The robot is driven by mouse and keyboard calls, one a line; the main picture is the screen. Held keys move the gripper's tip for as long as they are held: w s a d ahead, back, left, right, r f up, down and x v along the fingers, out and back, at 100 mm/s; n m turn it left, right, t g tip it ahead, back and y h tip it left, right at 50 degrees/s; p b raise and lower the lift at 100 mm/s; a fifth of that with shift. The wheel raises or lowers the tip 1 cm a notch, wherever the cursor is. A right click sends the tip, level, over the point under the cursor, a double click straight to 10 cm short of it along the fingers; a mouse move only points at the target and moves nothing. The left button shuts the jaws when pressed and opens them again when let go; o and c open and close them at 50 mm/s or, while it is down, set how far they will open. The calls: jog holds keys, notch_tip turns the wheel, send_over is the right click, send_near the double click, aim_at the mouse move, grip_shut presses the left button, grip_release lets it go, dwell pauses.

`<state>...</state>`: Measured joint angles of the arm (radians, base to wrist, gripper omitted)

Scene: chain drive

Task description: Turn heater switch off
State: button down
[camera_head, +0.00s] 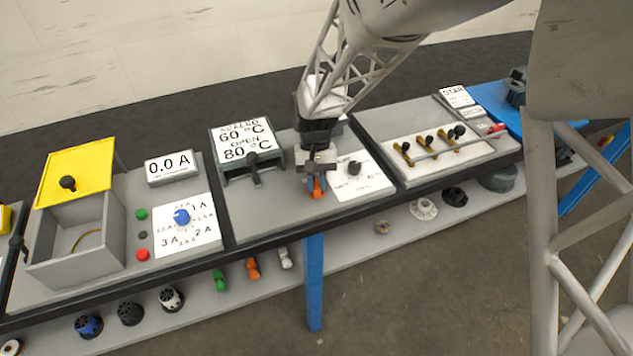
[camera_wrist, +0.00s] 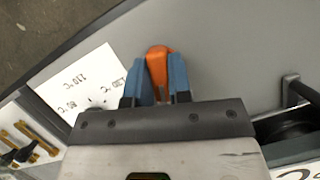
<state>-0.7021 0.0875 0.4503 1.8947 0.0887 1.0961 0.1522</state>
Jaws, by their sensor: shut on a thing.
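My gripper (camera_head: 316,180) is over the grey panel in the middle of the bench, pointing down. Its blue fingers (camera_wrist: 155,76) are shut on an orange piece, which may be the heater switch. The orange piece (camera_head: 318,194) shows just below the fingers, and its rounded orange end (camera_wrist: 159,54) sticks out between them in the wrist view. Its lower part and any mount are hidden. No label naming the heater can be read.
A temperature sign box (camera_head: 241,145) reading 60 °C and 80 °C stands left of my gripper. A white dial card (camera_head: 372,184) with a black knob (camera_head: 355,168) lies right. Farther left are a yellow-lidded box (camera_head: 76,172) and a blue knob (camera_head: 182,217).

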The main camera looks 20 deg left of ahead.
jog(key=shift+n+t+h, duration=0.3)
jog(key=shift+n+h, duration=0.3)
jog(key=shift+n, duration=1.1)
jog(key=c, duration=1)
grip_release()
jog(key=shift+c, duration=0.2)
jog(key=shift+r, duration=0.1)
jog(key=v, duration=0.7)
jog(key=shift+r, duration=0.3)
jog(key=shift+w+a, duration=0.1)
